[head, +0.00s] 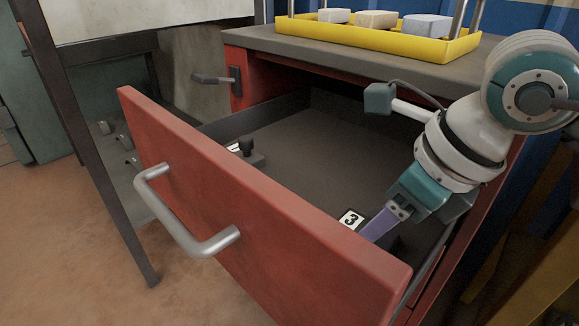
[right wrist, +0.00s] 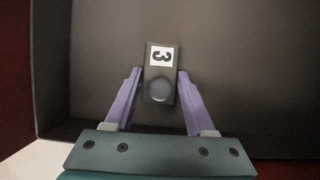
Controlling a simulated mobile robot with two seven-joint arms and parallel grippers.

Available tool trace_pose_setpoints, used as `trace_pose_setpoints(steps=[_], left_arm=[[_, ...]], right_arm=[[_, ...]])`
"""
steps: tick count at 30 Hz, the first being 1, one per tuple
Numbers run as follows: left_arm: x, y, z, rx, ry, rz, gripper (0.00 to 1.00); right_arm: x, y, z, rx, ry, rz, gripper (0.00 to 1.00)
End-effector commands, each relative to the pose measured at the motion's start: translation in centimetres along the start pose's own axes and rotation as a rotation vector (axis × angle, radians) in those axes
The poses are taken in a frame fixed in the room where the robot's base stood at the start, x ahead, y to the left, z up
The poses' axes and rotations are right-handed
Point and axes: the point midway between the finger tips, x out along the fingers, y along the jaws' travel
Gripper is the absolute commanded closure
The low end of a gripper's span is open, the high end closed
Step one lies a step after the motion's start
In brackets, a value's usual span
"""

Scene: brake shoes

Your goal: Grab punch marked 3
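The punch marked 3 (right wrist: 160,89) is a dark block with a round knob and a white label reading 3. It lies on the drawer floor; in the head view its label (head: 350,219) shows behind the drawer front, and the rest is mostly hidden. My right gripper (right wrist: 159,73) reaches down into the drawer, its purple fingers on either side of the punch. A gap shows on the left side; the right finger is very close, and I cannot tell if it touches. In the head view the right gripper (head: 372,232) is partly hidden by the drawer front. My left gripper is out of view.
The red drawer (head: 270,200) is pulled open, with a grey handle (head: 185,230). Another dark punch (head: 247,150) with a partly hidden label lies at its left. A yellow tray (head: 385,40) with three blocks stands on the cabinet top (head: 300,42). The drawer's middle is clear.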

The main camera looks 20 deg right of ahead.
Motion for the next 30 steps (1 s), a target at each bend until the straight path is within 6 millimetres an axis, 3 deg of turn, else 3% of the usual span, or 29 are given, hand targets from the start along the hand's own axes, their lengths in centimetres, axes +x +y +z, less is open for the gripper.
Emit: trace_pose_setpoints(steps=[2,14,30], left_arm=[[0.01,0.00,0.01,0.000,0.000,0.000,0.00],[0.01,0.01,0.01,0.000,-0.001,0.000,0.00],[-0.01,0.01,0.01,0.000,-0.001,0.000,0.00]], right_arm=[[0.00,0.00,-0.02,0.000,0.000,0.000,0.55],[0.00,0.00,-0.02,0.000,0.001,0.000,1.00],[-0.09,-0.02,0.09,0.000,-0.002,0.000,1.00]])
